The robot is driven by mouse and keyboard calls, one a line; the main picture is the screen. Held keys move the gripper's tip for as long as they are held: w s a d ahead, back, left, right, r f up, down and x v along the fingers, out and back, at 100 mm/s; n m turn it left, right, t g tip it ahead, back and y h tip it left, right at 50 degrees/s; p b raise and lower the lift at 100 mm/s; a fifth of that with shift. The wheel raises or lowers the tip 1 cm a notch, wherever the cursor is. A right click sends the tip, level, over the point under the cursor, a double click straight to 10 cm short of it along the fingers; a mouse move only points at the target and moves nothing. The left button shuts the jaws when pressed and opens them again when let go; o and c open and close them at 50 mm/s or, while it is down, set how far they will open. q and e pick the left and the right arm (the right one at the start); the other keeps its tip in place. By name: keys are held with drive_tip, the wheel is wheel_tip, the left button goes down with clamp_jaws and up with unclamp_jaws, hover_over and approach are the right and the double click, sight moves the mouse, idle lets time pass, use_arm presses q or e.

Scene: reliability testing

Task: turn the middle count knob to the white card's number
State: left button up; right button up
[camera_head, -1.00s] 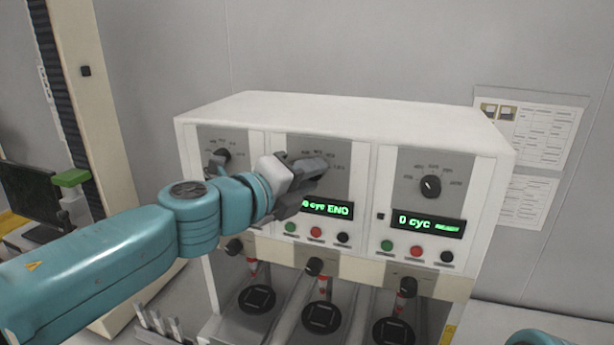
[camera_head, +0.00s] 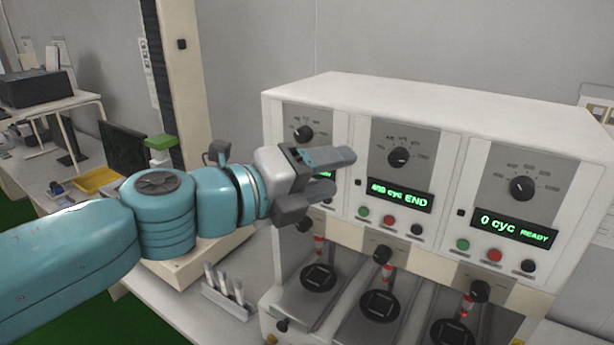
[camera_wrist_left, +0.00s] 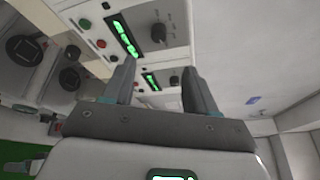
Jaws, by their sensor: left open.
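The middle count knob (camera_head: 398,156) is a black dial on the grey middle panel, fully visible in the head view. Its pointer angle is too small to read surely. The green middle display (camera_head: 400,195) reads a blurred number, then "cyc END". My left gripper (camera_head: 345,172) is open and empty, left of the middle knob and apart from it, in front of the left panel. The left wrist view shows its spread fingers (camera_wrist_left: 160,70) with two dials beyond; I cannot tell which is the middle one. I cannot make out the white card. My right gripper is out of view.
The left knob (camera_head: 303,133) and right knob (camera_head: 521,188) flank the middle one. The right display (camera_head: 515,229) reads "0 cyc READY". Push buttons (camera_head: 389,220) sit below the displays. A small rack (camera_head: 230,296) stands on the bench at the left of the machine.

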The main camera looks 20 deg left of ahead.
use_arm(q)
drive_tip(key=v, duration=0.3)
drive_tip(key=shift+s+a, duration=0.1)
drive_tip(key=shift+a, duration=0.05)
